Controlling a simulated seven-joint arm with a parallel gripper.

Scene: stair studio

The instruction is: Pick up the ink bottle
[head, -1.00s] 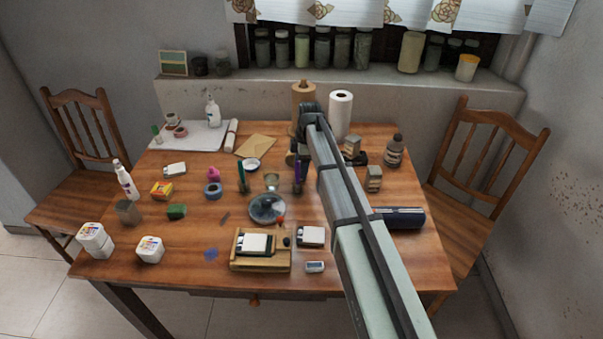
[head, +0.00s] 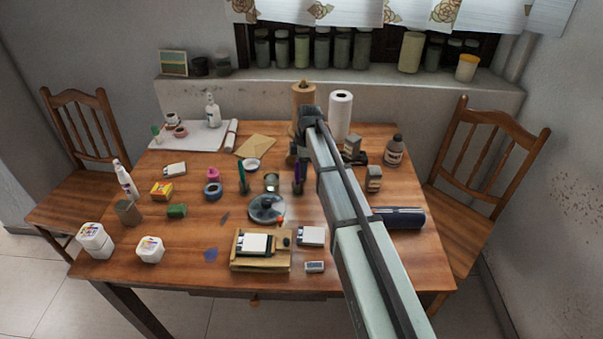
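A dark brown bottle with a pale label (head: 394,151) stands upright near the back right edge of the wooden table (head: 330,270); it looks like the ink bottle, but its label is too small to read. My gripper (head: 296,154) is at the far end of my arm, over the back middle of the table, to the left of this bottle and well apart from it.
A paper roll (head: 340,114) and a brown roll (head: 303,103) stand behind the gripper. A dark blue roll (head: 400,218) lies at the right.

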